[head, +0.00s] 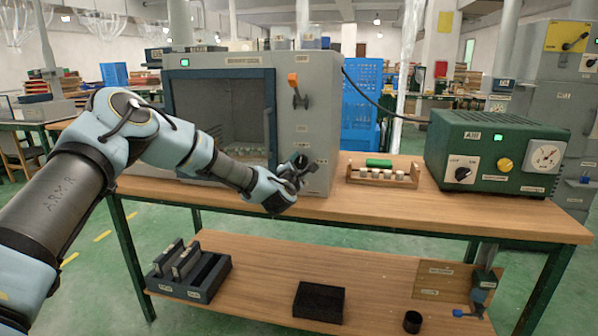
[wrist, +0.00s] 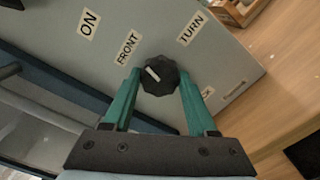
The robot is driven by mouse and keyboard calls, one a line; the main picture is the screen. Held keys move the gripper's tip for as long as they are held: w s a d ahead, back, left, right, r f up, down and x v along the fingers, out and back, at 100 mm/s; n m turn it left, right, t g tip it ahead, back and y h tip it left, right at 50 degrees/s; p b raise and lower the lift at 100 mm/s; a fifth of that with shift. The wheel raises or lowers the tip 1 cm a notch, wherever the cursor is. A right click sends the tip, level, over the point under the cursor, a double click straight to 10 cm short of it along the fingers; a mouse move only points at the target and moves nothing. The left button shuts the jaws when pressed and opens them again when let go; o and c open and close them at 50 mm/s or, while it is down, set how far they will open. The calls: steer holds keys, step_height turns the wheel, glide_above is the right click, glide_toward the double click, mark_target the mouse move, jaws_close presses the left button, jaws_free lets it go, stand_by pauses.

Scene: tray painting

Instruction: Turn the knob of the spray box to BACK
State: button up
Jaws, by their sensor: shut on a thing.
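The grey spray box (head: 315,130) stands on the bench, with a large window on its front and an orange-tipped lever (head: 295,86) on its right panel. Its dark faceted knob (wrist: 160,77) sits between the two green fingers of my gripper (wrist: 160,84), which are shut on it from both sides. The knob's white mark points up-left, toward the FRONT label (wrist: 127,48). A TURN label (wrist: 192,30) is up-right. In the head view my gripper (head: 298,170) is at the lower right panel and largely covers the knob.
A wooden rack (head: 384,174) with several white pieces and a green item stands right of the box. A green AIR unit (head: 490,150) with a dial and gauge is farther right. The lower shelf (head: 255,270) holds dark trays. The bench front between rack and AIR unit is clear.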

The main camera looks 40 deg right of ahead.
steer(key=m+b, duration=0.4)
steer(key=shift+f+m, duration=0.2)
steer(key=shift+m, duration=0.2)
steer(key=m+b, duration=0.4)
steer(key=m, duration=0.1)
steer(key=shift+s, duration=0.1)
steer(key=m+b, duration=0.2)
steer(key=m, duration=0.3)
steer(key=shift+b, duration=0.35)
steer(key=m+b, duration=0.2)
steer(key=m, duration=0.2)
steer(key=shift+r+m, duration=0.1)
steer(key=shift+m, duration=0.2)
steer(key=m+b, duration=0.1)
steer(key=m, duration=0.2)
steer(key=shift+m, duration=0.3)
steer(key=m+b, duration=0.1)
steer(key=m, duration=0.2)
steer(key=shift+m, duration=0.3)
steer(key=m+b, duration=0.1)
steer(key=m, duration=0.5)
steer(key=shift+b, duration=0.4)
steer(key=shift+m, duration=0.3)
